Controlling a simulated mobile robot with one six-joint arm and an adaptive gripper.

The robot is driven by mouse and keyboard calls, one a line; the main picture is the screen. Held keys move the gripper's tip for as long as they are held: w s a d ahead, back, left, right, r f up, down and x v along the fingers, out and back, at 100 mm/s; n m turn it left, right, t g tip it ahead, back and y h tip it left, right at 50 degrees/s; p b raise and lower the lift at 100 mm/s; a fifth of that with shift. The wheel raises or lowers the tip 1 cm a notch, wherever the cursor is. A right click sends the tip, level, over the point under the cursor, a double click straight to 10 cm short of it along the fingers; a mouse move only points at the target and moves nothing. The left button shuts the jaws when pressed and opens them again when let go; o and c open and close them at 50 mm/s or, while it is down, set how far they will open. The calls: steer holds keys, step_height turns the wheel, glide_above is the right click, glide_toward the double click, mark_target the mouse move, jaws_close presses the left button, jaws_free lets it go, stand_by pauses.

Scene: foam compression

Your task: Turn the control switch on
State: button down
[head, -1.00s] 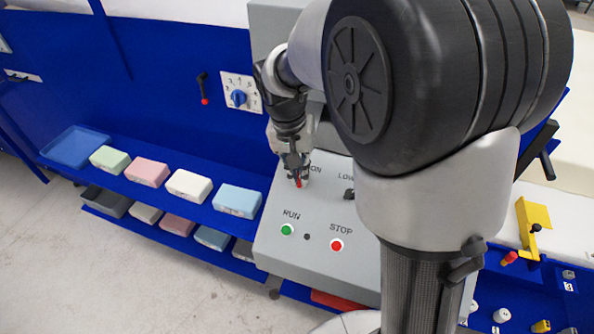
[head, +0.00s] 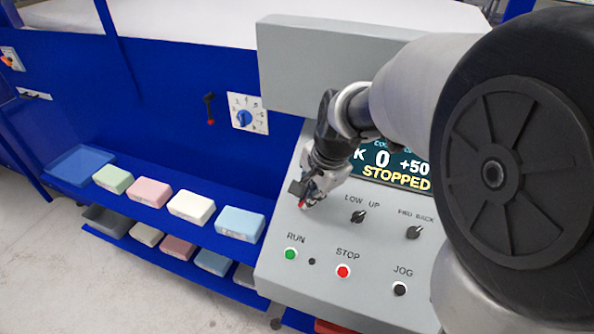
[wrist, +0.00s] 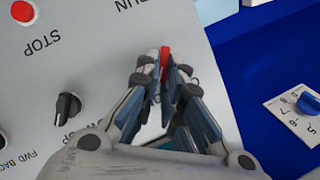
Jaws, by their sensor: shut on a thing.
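The control switch, a small knob with a red part (wrist: 164,58), shows between my fingertips in the wrist view. My gripper (wrist: 165,80) is shut on it, with one finger on each side. In the head view my gripper (head: 306,194) is at the upper left of the grey control panel (head: 330,265), and a bit of the red shows at its tips. The switch's base and its label are hidden behind the fingers, so its set position cannot be read.
The LOW/UP knob (head: 358,216) and FWD/BACK knob (head: 414,232) sit to the right. Green RUN (head: 290,254), red STOP (head: 343,271) and black JOG (head: 400,289) buttons lie below. The screen (head: 392,168) reads STOPPED. Foam blocks (head: 191,206) stand on the left shelf.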

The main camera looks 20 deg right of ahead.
steer(key=shift+s+m, duration=0.1)
steer(key=shift+m, duration=0.4)
steer(key=c, duration=1.7)
jaws_free()
steer(key=v, duration=1.2)
steer(key=shift+s, duration=0.2)
steer(key=shift+f, duration=0.1)
steer(key=s+a+f+n+b, duration=0.1)
steer(key=s+f+n, duration=0.1)
steer(key=s+n, duration=0.3)
steer(key=s+a+f+n, duration=0.1)
steer(key=s+f+n, duration=0.2)
steer(key=s, duration=0.3)
steer(key=s+a+f+n+t+h+b, duration=0.1)
steer(key=s+f+n, duration=0.1)
steer(key=s+n, duration=0.4)
steer(key=shift+s+f+n+b, duration=0.15)
steer(key=shift+n+b, duration=0.15)
steer(key=shift+b, duration=0.05)
